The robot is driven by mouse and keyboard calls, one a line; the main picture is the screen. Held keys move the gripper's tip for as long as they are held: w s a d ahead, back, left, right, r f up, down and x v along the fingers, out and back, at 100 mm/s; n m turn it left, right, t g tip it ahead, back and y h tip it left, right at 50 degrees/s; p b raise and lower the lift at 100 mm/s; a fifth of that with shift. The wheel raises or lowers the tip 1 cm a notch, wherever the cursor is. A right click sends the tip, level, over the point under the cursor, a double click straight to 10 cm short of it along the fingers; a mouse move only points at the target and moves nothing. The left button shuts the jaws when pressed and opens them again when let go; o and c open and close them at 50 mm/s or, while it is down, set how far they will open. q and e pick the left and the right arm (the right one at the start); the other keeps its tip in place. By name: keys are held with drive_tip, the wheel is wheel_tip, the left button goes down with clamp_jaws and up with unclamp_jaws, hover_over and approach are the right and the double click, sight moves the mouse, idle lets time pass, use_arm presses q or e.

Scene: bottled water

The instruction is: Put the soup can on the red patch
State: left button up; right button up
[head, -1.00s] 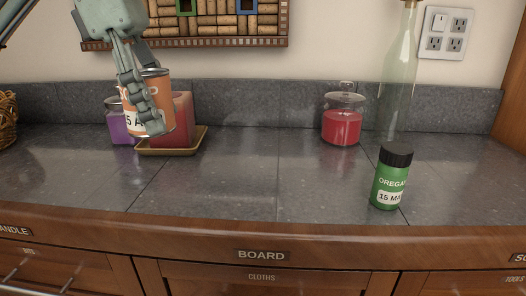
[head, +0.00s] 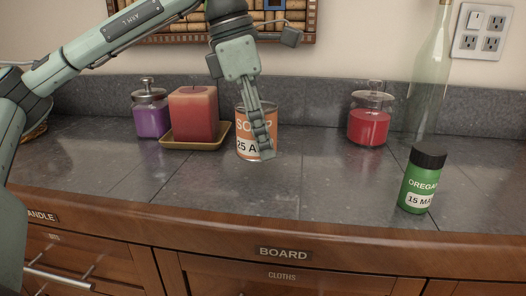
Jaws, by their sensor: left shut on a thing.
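The soup can (head: 244,128), orange with a white label reading "25 A…", stands upright at the middle of the head view, right of the big candle. My left gripper (head: 264,140) reaches down from above and is shut on the can, its fingers covering the right part of the label. The can's base is at or just above the grey counter (head: 220,190); I cannot tell whether it touches. No red patch shows on the visible counter. My right gripper is not in view.
A red candle (head: 194,114) on a yellow tray (head: 180,146) and a purple jar (head: 150,118) stand left of the can. A red jar (head: 368,126), a clear bottle (head: 428,85) and a green oregano jar (head: 422,185) stand right. The counter between is bare.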

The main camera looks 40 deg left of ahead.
use_arm(q)
wheel_tip(320, 180, down, 3)
drive_tip(key=shift+a+f, duration=0.1)
drive_tip(key=shift+f, duration=0.2)
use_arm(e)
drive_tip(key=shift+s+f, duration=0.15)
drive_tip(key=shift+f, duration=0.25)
use_arm(q)
drive_tip(key=shift+f, duration=0.15)
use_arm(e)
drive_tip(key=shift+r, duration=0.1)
use_arm(q)
drive_tip(key=o, duration=1.3)
drive_tip(key=shift+o, duration=0.4)
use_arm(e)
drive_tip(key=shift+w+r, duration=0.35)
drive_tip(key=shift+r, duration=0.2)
